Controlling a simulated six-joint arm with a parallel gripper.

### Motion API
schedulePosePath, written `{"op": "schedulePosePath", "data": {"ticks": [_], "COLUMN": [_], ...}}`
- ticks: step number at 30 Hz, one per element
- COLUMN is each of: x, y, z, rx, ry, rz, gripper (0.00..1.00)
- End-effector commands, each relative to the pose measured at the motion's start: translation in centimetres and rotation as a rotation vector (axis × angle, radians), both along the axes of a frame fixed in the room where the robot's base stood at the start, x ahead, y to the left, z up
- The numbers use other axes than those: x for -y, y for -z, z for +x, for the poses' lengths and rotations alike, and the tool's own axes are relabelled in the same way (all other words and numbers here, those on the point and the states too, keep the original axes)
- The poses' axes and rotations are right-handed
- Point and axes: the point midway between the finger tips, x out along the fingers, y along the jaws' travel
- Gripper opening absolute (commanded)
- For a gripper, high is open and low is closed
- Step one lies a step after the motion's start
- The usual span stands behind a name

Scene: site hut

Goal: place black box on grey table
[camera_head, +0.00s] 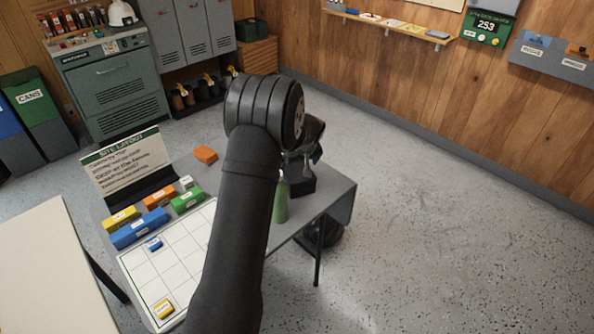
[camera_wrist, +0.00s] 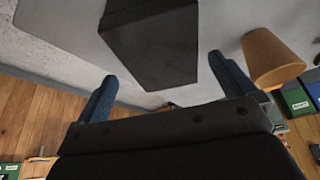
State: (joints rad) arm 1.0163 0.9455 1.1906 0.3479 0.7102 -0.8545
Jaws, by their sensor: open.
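The black box (camera_head: 302,184) sits on the grey table (camera_head: 338,194) near its right end, partly hidden by my arm and gripper. My gripper (camera_head: 312,155) is just above it, pointing down. In the wrist view the dark box (camera_wrist: 150,48) lies ahead of my two blue fingers (camera_wrist: 162,72), which stand open with the box in line with the space between them. I see a gap beside the fingers and no grip on the box. Whether a finger touches it I cannot tell.
A green bottle (camera_head: 281,203) stands close left of the box. A tan tapered object (camera_wrist: 270,58) shows in the wrist view.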

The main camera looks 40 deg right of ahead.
Motion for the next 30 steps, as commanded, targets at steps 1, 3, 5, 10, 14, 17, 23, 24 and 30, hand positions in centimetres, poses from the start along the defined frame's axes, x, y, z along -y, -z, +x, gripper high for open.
{"op": "schedulePosePath", "data": {"ticks": [1, 3, 5, 10, 14, 17, 23, 24, 30], "x": [-0.1, -0.3, -0.4, -0.6, -0.6, -0.6, -0.6, -0.6, -0.2], "y": [-1.0, -1.9, -2.6, -3.7, -3.8, -3.8, -3.5, -3.3, -0.7], "z": [-0.3, -0.7, -1.0, -1.4, -1.5, -1.4, -1.4, -1.3, -0.3], "rx": [0.001, 0.001, 0.001, 0.001, 0.0, 0.0, 0.0, -0.001, -0.001], "ry": [0.001, 0.0, 0.0, 0.001, 0.001, 0.0, 0.0, 0.0, -0.001], "rz": [-0.002, -0.001, 0.0, 0.0, 0.0, 0.0, 0.001, 0.001, 0.002], "gripper": [1.0, 1.0, 1.0, 1.0, 1.0, 1.0, 1.0, 1.0, 1.0]}}
